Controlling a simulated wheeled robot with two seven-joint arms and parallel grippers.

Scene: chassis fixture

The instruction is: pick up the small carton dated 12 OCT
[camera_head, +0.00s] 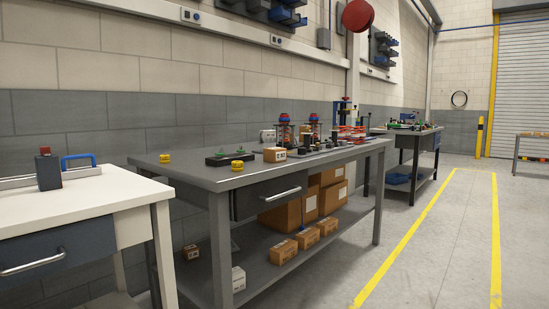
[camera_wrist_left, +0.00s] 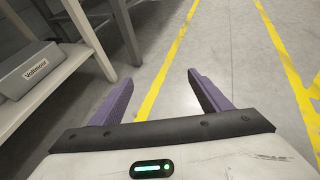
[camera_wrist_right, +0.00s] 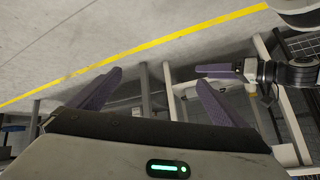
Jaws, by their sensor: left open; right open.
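Several small brown cartons show in the head view. One carton (camera_head: 275,155) sits on the grey bench top. Three more cartons, a near one (camera_head: 283,251), a middle one (camera_head: 308,238) and a far one (camera_head: 327,226), stand in a row on the lower shelf. My left gripper (camera_wrist_left: 161,78) is open and empty above the floor. My right gripper (camera_wrist_right: 160,77) is open and empty. Neither gripper shows in the head view.
The grey bench (camera_head: 205,174) carries yellow parts, a black tray (camera_head: 230,159) and red-topped fixtures. Large boxes (camera_head: 288,213) and a white carton (camera_head: 238,279) are on its shelf. A white table (camera_head: 95,190) stands at left. The floor (camera_head: 420,235) at right is clear.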

